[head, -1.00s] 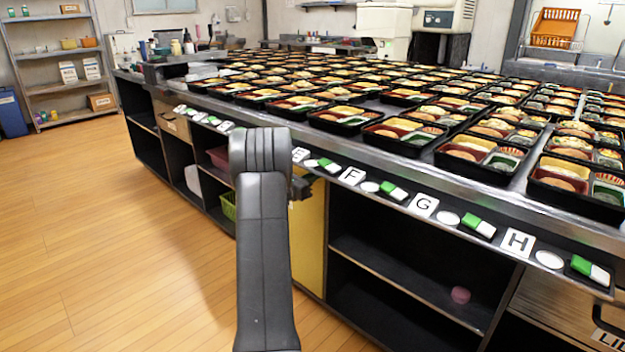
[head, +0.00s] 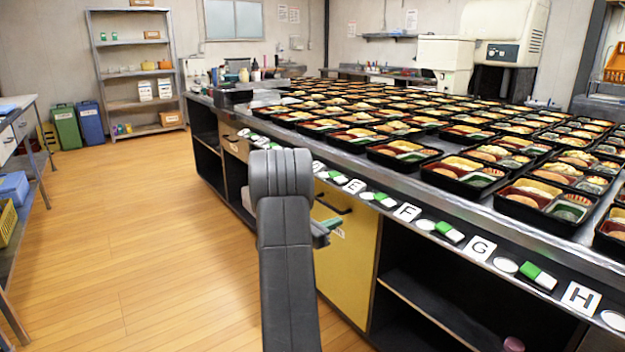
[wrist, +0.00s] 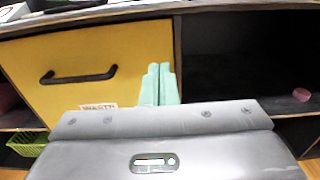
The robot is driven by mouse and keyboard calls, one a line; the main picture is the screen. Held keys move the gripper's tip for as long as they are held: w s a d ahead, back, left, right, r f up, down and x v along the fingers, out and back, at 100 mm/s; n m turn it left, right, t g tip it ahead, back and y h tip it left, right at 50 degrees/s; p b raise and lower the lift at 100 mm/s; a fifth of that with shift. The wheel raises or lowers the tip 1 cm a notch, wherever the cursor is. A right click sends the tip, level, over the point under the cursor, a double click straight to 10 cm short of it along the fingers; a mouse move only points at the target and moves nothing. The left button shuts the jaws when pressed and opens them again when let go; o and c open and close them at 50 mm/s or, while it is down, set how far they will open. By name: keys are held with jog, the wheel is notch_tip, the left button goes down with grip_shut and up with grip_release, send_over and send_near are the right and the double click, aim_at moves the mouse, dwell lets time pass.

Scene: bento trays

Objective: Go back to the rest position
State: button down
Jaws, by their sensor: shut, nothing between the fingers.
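My gripper (wrist: 160,84) shows in the wrist view as two pale green fingers close together, shut and empty. It points toward the counter front, by the right edge of a yellow drawer front (wrist: 65,85) with a dark handle. In the head view my dark arm rises in the lower middle, and part of a green finger (head: 330,222) shows at its right, in front of the yellow panel (head: 345,270). The rest of the gripper is hidden behind the arm there.
The long counter (head: 470,205) holds many filled bento trays (head: 460,175). Letter cards, including F (head: 407,212), line its edge. Open floor (head: 130,240) lies to the left. Shelves (head: 132,62), bins (head: 90,122) and a side table (head: 25,115) stand beyond.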

aim_at(366, 210)
jog(key=shift+w, duration=0.1)
jog(key=b+x, duration=0.2)
jog(key=x, duration=1.1)
jog(key=shift+w+d, duration=0.1)
jog(key=shift+d, duration=0.1)
